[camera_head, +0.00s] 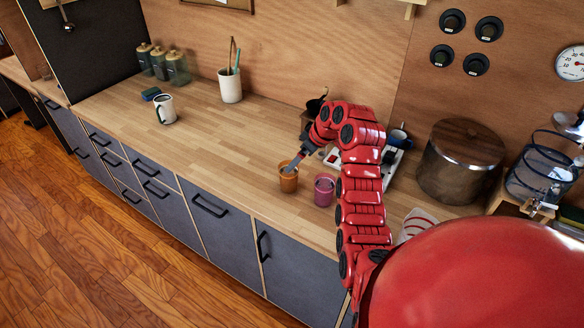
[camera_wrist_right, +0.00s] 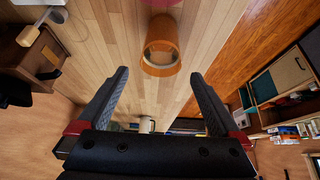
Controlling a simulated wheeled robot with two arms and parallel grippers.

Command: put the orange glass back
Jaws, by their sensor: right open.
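The orange glass (camera_head: 288,182) stands upright on the wooden counter near its front edge. In the right wrist view the orange glass (camera_wrist_right: 162,66) lies beyond my fingertips, roughly centred between them. A pink-purple glass (camera_head: 324,192) stands just right of the orange one. In the wrist view only a bit of it (camera_wrist_right: 162,3) shows at the top edge. My left gripper is not in view.
A large metal pot with wooden lid (camera_head: 461,165) stands to the right. A white mug (camera_head: 165,110), a utensil crock (camera_head: 230,87) and several jars (camera_head: 178,68) stand farther left. The counter's middle is clear.

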